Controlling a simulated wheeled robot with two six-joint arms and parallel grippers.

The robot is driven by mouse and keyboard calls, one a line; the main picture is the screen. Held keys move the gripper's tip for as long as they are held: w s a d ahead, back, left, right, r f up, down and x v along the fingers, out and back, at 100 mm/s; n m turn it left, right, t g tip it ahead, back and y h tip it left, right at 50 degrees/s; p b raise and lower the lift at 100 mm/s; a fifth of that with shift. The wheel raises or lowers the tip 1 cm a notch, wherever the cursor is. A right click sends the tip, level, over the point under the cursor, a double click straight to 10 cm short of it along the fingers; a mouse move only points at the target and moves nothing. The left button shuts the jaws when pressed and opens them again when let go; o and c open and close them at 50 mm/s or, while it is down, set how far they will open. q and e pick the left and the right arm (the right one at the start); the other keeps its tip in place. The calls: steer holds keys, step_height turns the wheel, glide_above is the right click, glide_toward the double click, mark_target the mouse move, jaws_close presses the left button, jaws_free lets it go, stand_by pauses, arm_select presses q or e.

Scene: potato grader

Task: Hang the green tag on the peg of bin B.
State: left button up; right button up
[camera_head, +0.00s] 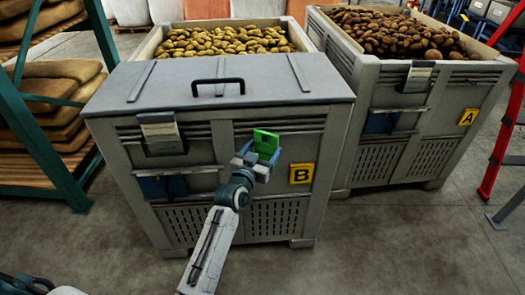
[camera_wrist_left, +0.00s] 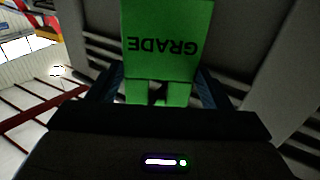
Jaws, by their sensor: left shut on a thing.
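The green tag (camera_head: 266,140) is in front of the upper front wall of bin B (camera_head: 222,189), left of the yellow B plate (camera_head: 301,173). My left gripper (camera_head: 260,158) is shut on the tag's lower part. In the left wrist view the tag (camera_wrist_left: 167,40) stands between my blue fingers (camera_wrist_left: 157,92), with the word GRADE upside down. A dark gap shows low in the tag. I cannot make out the peg, nor tell whether the tag touches the wall. My right gripper is not in view.
Bin B has a grey lid (camera_head: 222,95) with a black handle, and potatoes behind it. Bin A (camera_head: 400,135), full of darker potatoes, stands to the right. A green rack with sacks (camera_head: 60,100) is at left, a red ladder (camera_head: 505,130) at right. The front floor is clear.

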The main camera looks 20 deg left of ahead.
arm_select(q)
steer(key=o, duration=1.1)
steer(key=shift+c, duration=0.2)
